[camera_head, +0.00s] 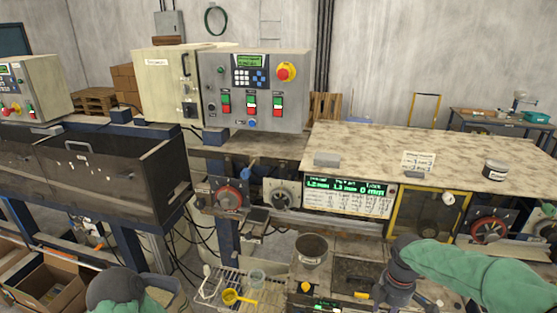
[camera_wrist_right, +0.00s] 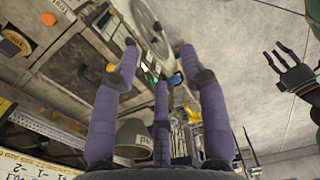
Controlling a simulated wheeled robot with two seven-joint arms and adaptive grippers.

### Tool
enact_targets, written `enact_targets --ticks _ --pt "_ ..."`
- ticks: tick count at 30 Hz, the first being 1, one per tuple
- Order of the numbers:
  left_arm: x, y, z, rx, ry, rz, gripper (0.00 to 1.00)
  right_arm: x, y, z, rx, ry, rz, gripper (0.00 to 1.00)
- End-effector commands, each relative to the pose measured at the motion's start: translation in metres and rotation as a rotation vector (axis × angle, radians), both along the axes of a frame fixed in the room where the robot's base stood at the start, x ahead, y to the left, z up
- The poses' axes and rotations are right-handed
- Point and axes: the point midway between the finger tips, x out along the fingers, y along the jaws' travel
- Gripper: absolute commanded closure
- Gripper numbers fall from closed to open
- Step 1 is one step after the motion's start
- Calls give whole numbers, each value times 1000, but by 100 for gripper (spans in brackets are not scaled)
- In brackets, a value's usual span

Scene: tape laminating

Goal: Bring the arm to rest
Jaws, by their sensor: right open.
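My right arm in its green sleeve (camera_head: 480,270) comes in from the right in the head view. My right gripper (camera_head: 392,292) is low at the right of centre, above the bench front. In the right wrist view its purple fingers (camera_wrist_right: 158,62) are spread apart with nothing held between them. A dark rounded part of my left arm (camera_head: 115,288) shows at the lower left of the head view; its gripper is hidden there. In the right wrist view a black gripper with spread fingers (camera_wrist_right: 290,75), seemingly my left one, hangs empty at the right.
A machine with a stone-patterned top (camera_head: 400,150) and green display (camera_head: 347,190) stands ahead. A grey control box (camera_head: 257,90) stands at the back. A dark bucket (camera_head: 311,250) is left of my right gripper, with a yellow ladle (camera_head: 232,296) further left. A cardboard box (camera_head: 45,288) is lower left.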

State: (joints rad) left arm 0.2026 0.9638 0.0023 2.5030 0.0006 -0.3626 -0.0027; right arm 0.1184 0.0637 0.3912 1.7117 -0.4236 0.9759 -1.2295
Motion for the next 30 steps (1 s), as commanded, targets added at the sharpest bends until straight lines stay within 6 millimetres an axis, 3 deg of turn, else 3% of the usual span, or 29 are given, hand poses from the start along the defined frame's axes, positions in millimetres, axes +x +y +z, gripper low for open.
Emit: enact_targets --ticks 10,17,23,30 --pt "0 0 -18 0 -1 0 60 0 21 -52 49 4 -83 56" --pt "-1 0 -37 0 1 0 60 -3 46 -111 107 13 -196 56" --pt "0 0 -66 0 0 0 60 -16 80 -193 182 40 -369 56" --pt "0 0 -122 0 1 0 60 -63 138 -334 288 120 -767 56"
